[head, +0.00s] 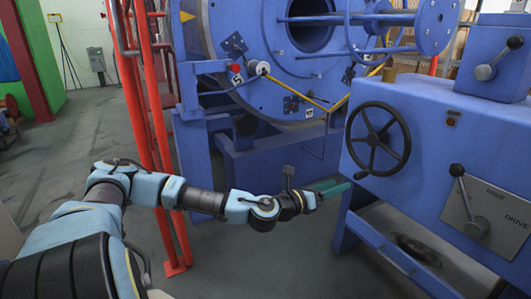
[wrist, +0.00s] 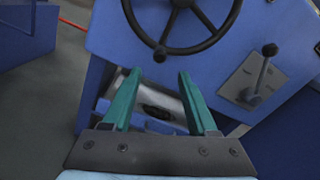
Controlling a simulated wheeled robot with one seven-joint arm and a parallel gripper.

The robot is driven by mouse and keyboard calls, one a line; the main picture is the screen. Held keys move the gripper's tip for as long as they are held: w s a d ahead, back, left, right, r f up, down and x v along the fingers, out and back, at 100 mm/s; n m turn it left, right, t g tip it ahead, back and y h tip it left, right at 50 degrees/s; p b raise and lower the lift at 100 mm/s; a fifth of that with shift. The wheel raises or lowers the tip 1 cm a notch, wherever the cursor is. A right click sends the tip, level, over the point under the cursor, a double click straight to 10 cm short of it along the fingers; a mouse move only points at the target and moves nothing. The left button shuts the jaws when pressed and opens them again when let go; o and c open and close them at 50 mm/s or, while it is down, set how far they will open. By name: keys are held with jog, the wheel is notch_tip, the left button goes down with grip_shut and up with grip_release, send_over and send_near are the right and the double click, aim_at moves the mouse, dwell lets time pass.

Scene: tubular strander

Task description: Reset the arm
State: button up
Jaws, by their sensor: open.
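My gripper (head: 332,188) is at the end of my outstretched arm, low in the middle of the head view. Its two green fingers point right, towards the blue machine cabinet (head: 420,125). In the wrist view my gripper (wrist: 155,95) is open, with nothing between its fingers. A black handwheel (head: 379,139) is on the cabinet's face, above and to the right of the fingers and apart from them. The handwheel (wrist: 181,20) also shows at the top of the wrist view. A lever on a grey plate (head: 490,215) is further right.
Red upright posts (head: 150,130) stand close behind my arm on the left. The large blue strander drum (head: 285,55) fills the back. A second lever (head: 497,58) is on top of the cabinet. Bare floor (head: 75,140) lies to the left.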

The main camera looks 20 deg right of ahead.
jog(key=shift+s, duration=0.1)
jog(key=s+a+f+m+g+y, duration=0.2)
jog(key=a+f+m+g+y, duration=0.15)
jog(key=a+f+m, duration=0.3)
jog(key=s+a+f+m+g+y, duration=0.25)
jog(key=a+f+m+y, duration=0.25)
jog(key=a+m, duration=0.25)
jog(key=w+a+r+m+t+y, duration=0.1)
jog(key=w+a+r+m+y, duration=0.15)
jog(key=a, duration=0.45)
jog(key=w+a+r+m+t+y, duration=0.1)
jog(key=a+r+m+y, duration=0.15)
jog(key=a, duration=0.45)
jog(key=w+a+r+m+t+y, duration=0.1)
jog(key=w+a+m+y, duration=0.15)
jog(key=a, duration=0.45)
jog(key=s+a+r+m+t+y, duration=0.1)
jog(key=s+a+r+m, duration=0.25)
jog(key=a+r, duration=0.8)
notch_tip(320, 180, up, 33)
jog(key=d+m+p, duration=0.1)
jog(key=p, duration=3)
jog(key=shift+w+r, duration=0.15)
jog(key=shift+w, duration=0.2)
jog(key=shift+d, duration=0.1)
